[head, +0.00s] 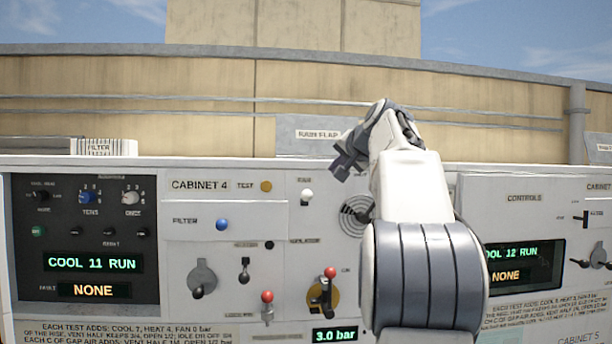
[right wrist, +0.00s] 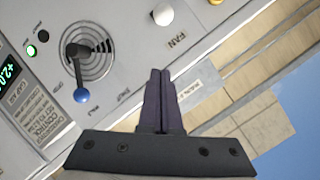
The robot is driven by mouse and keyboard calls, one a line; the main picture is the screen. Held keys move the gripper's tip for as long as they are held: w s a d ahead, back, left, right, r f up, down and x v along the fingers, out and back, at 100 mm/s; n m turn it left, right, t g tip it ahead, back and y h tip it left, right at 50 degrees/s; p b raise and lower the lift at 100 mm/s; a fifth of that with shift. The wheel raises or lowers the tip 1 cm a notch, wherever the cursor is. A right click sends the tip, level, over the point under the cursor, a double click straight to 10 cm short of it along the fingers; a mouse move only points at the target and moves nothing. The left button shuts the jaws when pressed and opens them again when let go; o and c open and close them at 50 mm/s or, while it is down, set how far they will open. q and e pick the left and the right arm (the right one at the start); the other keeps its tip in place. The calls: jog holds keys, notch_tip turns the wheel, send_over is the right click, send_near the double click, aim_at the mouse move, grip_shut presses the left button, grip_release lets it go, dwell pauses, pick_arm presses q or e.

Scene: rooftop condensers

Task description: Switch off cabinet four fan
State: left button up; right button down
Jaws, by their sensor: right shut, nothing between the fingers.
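The cabinet 4 panel (head: 215,200) faces me, with its "CABINET 4" label (head: 199,185) at the upper left. A white-knobbed fan switch (head: 307,194) is near the panel's top; in the right wrist view its white knob (right wrist: 163,14) is beside the word FAN. I cannot tell its exact lever position. My right gripper (head: 345,163) is shut and empty, in front of the panel's top edge, right of and above the switch. In the right wrist view its fingertips (right wrist: 160,72) are together, apart from the knob. My left gripper is not in view.
A round grille (head: 357,217) is partly hidden by my right arm; a blue-knobbed lever (right wrist: 81,95) is over it. Red-knobbed levers (head: 330,273) and a blue filter button (head: 222,224) are nearby. A dark display panel (head: 85,240) reads COOL 11 RUN.

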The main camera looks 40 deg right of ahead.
aim_at(306, 199)
jog(key=w+a+f+p, duration=0.1)
jog(key=w+f, duration=0.3)
jog(key=w, duration=0.1)
jog(key=shift+w+f+p, duration=0.15)
jog(key=shift+w+p, duration=0.15)
jog(key=shift+p, duration=0.1)
